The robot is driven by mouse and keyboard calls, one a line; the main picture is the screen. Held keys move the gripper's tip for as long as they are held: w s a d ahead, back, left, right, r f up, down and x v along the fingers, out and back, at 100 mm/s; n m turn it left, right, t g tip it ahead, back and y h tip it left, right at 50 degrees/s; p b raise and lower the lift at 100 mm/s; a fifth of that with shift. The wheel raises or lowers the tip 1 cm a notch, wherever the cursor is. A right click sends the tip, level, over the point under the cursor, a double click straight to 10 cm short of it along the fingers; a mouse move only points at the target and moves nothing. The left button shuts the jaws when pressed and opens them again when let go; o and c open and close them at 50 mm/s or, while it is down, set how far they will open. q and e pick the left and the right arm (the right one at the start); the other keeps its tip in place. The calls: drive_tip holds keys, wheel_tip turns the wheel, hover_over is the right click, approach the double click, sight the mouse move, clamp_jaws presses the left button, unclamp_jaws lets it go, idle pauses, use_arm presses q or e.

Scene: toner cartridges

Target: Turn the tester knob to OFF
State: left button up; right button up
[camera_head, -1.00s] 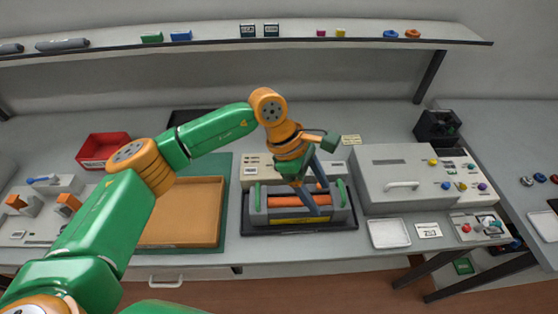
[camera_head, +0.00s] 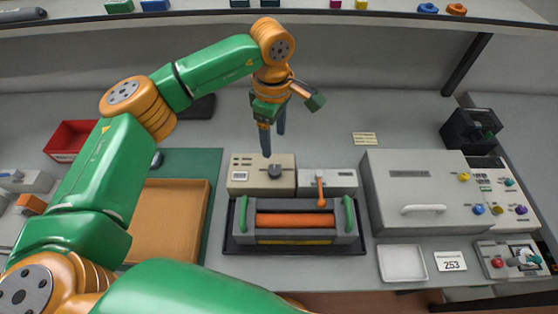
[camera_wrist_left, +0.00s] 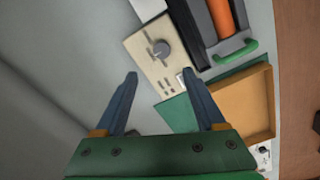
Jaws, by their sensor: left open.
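The tester is a beige box (camera_head: 246,177) behind the cradle, with a round dark grey knob (camera_head: 275,171) on its top right part. In the left wrist view the knob (camera_wrist_left: 161,48) shows on the beige panel (camera_wrist_left: 140,48), beyond the fingertips. I cannot read the markings around it. My left gripper (camera_head: 273,148) points down above and behind the tester, its blue-grey fingers apart and empty. In the left wrist view the open fingers (camera_wrist_left: 162,76) are clear of the knob. My right gripper is not in view.
A cradle (camera_head: 243,222) with green handles holds an orange roller (camera_head: 295,220) in front of the tester. A small box with an orange lever (camera_head: 320,190) stands to its right. A large grey machine (camera_head: 410,185) is further right. An orange tray (camera_head: 170,225) lies left.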

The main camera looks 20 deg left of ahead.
use_arm(q)
drive_tip(key=b, duration=0.4)
hover_over(274, 169)
drive_tip(key=f, duration=0.4)
drive_tip(key=shift+s+f, duration=0.2)
drive_tip(key=shift+f, duration=0.05)
wheel_tip(274, 169, down, 7)
drive_tip(key=p, duration=0.3)
drive_tip(key=shift+w+r, duration=0.1)
drive_tip(key=shift+r, duration=0.1)
drive_tip(key=shift+f, duration=0.2)
clamp_jaws()
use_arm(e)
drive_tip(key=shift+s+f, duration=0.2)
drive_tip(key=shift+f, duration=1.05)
